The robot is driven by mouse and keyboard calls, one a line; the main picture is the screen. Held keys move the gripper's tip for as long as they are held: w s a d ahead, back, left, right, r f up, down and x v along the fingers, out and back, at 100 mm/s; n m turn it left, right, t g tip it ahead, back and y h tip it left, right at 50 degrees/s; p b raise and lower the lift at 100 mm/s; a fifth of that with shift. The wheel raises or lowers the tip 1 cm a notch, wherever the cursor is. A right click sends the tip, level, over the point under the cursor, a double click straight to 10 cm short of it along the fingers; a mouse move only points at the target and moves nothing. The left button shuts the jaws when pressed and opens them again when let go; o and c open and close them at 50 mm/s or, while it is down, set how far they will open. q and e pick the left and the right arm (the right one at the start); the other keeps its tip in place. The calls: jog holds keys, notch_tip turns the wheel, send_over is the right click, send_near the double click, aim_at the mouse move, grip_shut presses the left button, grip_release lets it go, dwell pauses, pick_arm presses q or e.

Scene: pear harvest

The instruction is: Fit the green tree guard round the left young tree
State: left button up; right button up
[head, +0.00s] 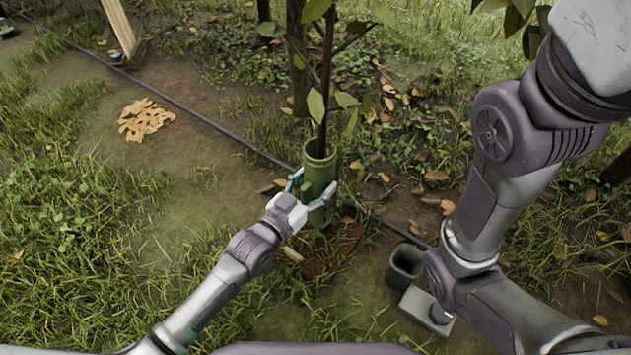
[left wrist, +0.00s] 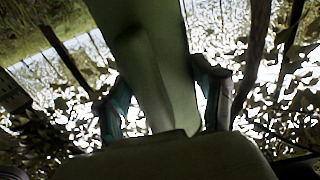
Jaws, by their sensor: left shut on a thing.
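The green tree guard (head: 320,188) is an upright tube low over the bare soil. The young tree's thin dark stem (head: 326,80) comes down into the guard's open top, so the guard appears to stand round it. Whether its bottom rests on the soil is hard to tell. My left gripper (head: 308,192) is shut on the guard's side, with a finger on either side of it. In the left wrist view the guard (left wrist: 155,60) is a pale tube between the fingers. My right arm crosses the right side, but its gripper is out of view.
A second, darker tube (head: 405,266) stands by a grey block (head: 428,310) at lower right. A black hose (head: 215,122) runs across the ground behind the guard. Grass is open at left.

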pick_arm(q)
notch_tip(320, 180, down, 6)
jog(key=b, duration=0.3)
jog(key=shift+w+d+f, duration=0.25)
jog(key=shift+w, duration=0.05)
dwell(0.4)
jog(key=o, duration=1.3)
